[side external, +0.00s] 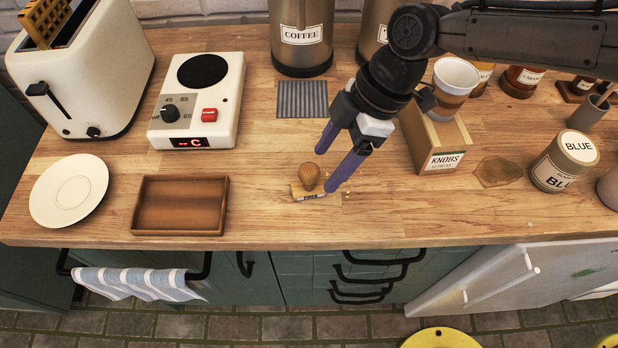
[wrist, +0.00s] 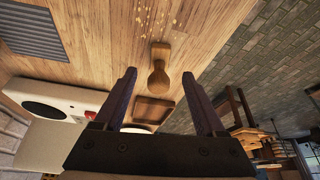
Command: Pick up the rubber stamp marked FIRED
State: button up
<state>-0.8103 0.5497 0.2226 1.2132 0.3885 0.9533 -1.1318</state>
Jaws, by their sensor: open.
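The rubber stamp (side external: 309,182) stands upright on the wooden counter, with a round wooden knob on a flat base. Its front label is small and seems to read FIRED. In the wrist view the stamp (wrist: 158,70) shows ahead of and between the open fingertips (wrist: 158,75), apart from both.
A brown wooden tray (side external: 181,232) and a white plate (side external: 69,190) lie to the left. A white hotplate (side external: 225,130) stands behind them. A KNOBS box (side external: 443,160) is close on the right, beside a brown spill (side external: 497,171) and a BLUE jar (side external: 564,160). Crumbs lie by the stamp.

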aim_at(316, 179)
jog(key=shift+x, duration=2.8)
jog(key=shift+r, duration=0.1)
grip_shut()
